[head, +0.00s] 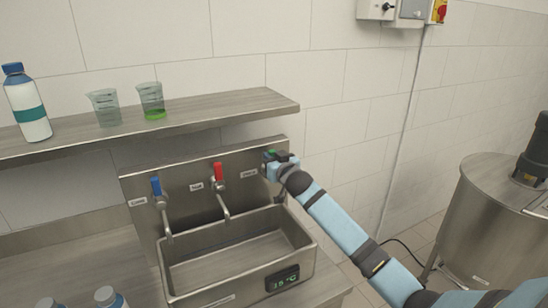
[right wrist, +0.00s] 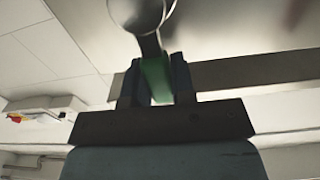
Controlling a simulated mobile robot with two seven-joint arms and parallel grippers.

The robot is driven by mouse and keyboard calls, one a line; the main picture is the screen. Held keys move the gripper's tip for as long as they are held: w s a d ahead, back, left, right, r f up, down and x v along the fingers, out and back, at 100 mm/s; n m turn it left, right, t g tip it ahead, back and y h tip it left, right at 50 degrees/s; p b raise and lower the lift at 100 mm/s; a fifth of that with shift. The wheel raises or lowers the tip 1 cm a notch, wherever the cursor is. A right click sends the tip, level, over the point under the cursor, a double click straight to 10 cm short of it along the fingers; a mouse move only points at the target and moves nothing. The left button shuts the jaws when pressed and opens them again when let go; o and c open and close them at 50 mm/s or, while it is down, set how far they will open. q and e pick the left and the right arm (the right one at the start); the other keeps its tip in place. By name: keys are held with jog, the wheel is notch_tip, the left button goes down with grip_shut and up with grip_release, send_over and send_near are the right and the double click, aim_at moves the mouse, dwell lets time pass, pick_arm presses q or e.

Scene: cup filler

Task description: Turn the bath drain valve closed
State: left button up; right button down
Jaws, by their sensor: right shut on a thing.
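The metal bath (head: 240,268) is a steel basin with a backplate and a small display reading about 15 °C. Three valves are on the backplate: one with a blue handle (head: 156,186), one with a red handle (head: 219,171), and one with a green handle at the right end. My right gripper (head: 277,163) is at the green one and hides most of it. In the right wrist view the green handle (right wrist: 156,78) is between the two dark fingers, which are shut on it. The labels are too small to read. My left gripper is not in view.
A shelf (head: 240,105) above holds a bottle (head: 27,103) and two beakers, one with green liquid (head: 152,101). Bottle caps show at the lower left. A large steel tank (head: 480,220) stands at the right, with a cable on the floor.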

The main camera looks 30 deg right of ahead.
dwell(0.5)
jog(key=c, duration=1)
grip_release()
jog(key=shift+o, duration=0.2)
jog(key=shift+s+a+f, duration=0.1)
jog(key=shift+s, duration=0.2)
jog(key=s+a+b, duration=0.1)
jog(key=s+b, duration=0.1)
jog(key=s, duration=1.1)
jog(key=shift+a+b, duration=0.2)
jog(key=shift+b, duration=0.1)
